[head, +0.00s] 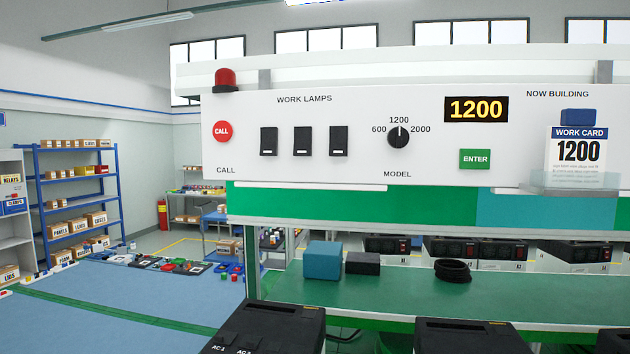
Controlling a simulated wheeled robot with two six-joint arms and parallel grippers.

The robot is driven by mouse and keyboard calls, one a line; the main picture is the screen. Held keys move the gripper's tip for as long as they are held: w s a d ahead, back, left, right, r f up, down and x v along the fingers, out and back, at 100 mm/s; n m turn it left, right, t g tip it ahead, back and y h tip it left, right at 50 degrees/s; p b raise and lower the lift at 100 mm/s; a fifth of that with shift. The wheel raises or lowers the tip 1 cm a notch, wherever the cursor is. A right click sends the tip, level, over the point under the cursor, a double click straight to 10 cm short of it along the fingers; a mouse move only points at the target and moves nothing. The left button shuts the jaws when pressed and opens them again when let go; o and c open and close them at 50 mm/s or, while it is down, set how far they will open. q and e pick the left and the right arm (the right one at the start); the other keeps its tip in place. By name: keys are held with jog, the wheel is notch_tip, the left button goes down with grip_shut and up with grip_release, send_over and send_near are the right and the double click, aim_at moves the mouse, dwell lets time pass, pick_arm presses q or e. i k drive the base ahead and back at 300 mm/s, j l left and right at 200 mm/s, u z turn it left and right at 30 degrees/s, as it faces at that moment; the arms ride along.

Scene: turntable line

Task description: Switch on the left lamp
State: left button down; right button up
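In the head view a white control panel (340,100) hangs above the green bench. Under the words WORK LAMPS are three black rocker switches in a row: a left switch (269,141), a middle switch (303,141) and a right switch (338,141). Each has a small pale mark near its lower end, and all three look alike. No lit work lamp can be made out. Neither of my grippers is in view, and nothing touches the switches.
The panel also carries a red CALL button (222,131), a MODEL knob (398,136), a green ENTER button (475,159) and a 1200 display (476,109). A teal block (322,261) and black units (270,328) stand below. The space before the switches is clear.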

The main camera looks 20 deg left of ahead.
aim_at(269, 135)
jog(key=u, duration=1.15)
